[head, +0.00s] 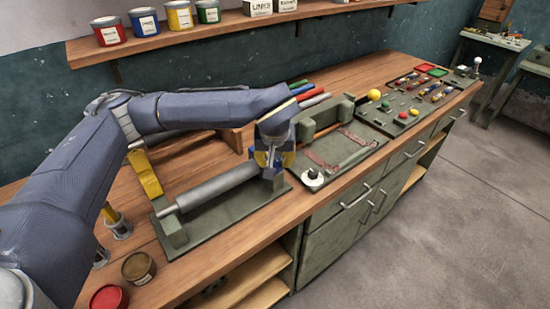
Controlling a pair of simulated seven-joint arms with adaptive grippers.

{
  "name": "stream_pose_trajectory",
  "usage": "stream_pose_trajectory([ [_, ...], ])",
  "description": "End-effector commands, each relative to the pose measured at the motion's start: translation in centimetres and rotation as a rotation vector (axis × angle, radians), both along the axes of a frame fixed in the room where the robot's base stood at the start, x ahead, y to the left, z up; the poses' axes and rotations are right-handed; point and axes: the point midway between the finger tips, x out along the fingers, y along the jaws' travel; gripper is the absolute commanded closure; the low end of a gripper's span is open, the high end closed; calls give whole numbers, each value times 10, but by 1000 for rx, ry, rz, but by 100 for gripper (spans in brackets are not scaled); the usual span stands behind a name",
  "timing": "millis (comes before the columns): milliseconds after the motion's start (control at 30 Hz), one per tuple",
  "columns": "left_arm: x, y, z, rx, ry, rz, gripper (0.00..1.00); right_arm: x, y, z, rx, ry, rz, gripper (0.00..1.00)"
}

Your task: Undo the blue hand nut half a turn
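My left arm comes in from the left and bends down over the bench. My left gripper (272,158) points down at the right end of a grey roller (222,186), which lies in a green-grey stand. Blue parts of the hand nut (268,168) show low between and behind the fingers at that roller end. The gripper hides most of the nut. I cannot tell whether the fingers touch it or are closed on it. My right gripper is not in view.
A green-grey press-like fixture (330,150) with a white-topped knob (312,177) stands just right of the gripper. A yellow bracket (146,174) stands left of the roller. Open tins (138,268) sit at the front left. A shelf (230,27) holds paint cans above.

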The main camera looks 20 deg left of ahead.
Motion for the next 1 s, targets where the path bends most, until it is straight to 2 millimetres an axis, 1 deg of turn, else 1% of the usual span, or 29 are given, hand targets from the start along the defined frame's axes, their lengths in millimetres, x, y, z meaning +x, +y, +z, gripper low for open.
stream_pose_trajectory([
  [33,0,0,0,0,0,0,74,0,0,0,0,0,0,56],
  [200,0,0,0,0,0,0,94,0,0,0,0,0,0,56],
  [267,0,0,0,0,0,0,100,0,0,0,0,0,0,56],
  [467,0,0,0,0,0,4,100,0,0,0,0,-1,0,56],
  [667,0,0,0,2,1,63,100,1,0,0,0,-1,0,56],
  [867,0,-1,1,4,0,203,100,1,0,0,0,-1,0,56],
  [1000,1,-2,1,4,-1,333,100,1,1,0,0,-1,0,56],
])
